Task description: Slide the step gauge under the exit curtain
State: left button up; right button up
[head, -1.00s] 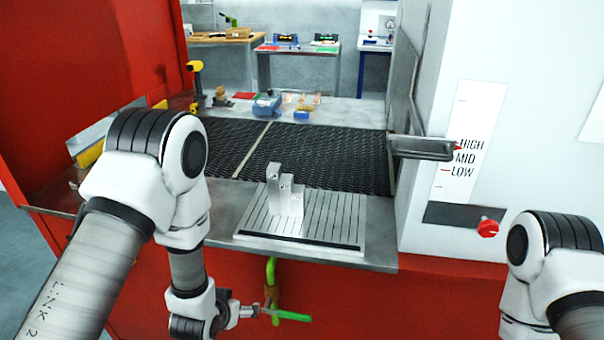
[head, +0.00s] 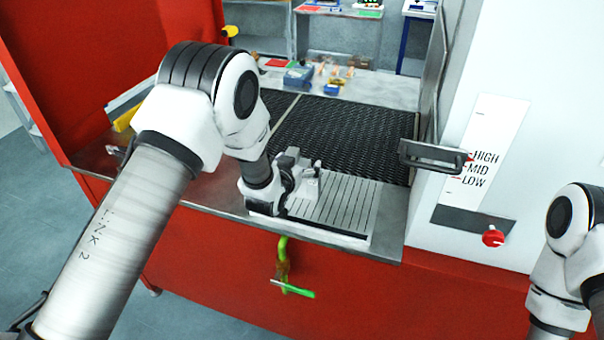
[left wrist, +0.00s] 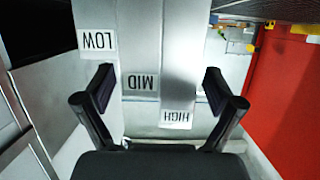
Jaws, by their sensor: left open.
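The step gauge (head: 308,188) is a silver stepped metal block standing on a grooved plate at the front of the mesh belt. In the head view my arm and gripper partly hide it. In the left wrist view the step gauge (left wrist: 140,60) shows LOW, MID and HIGH labels upside down. My left gripper (head: 296,172) is at the gauge. In the left wrist view the left gripper (left wrist: 158,88) is open, its fingers spread to either side of the labelled faces, with no clear grip on them. I cannot make out an exit curtain. My right gripper is out of view.
The grooved plate (head: 350,210) lies on the metal front ledge. Behind it runs the black mesh belt (head: 345,135), clear near the plate. A grey handle (head: 435,155) juts out at right beside a HIGH, MID, LOW scale (head: 490,150). A green-handled item (head: 290,287) hangs below the ledge.

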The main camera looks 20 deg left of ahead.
pick_arm(q)
jog(key=c, duration=1.7)
jog(key=shift+c, duration=0.2)
jog(key=shift+r, duration=0.1)
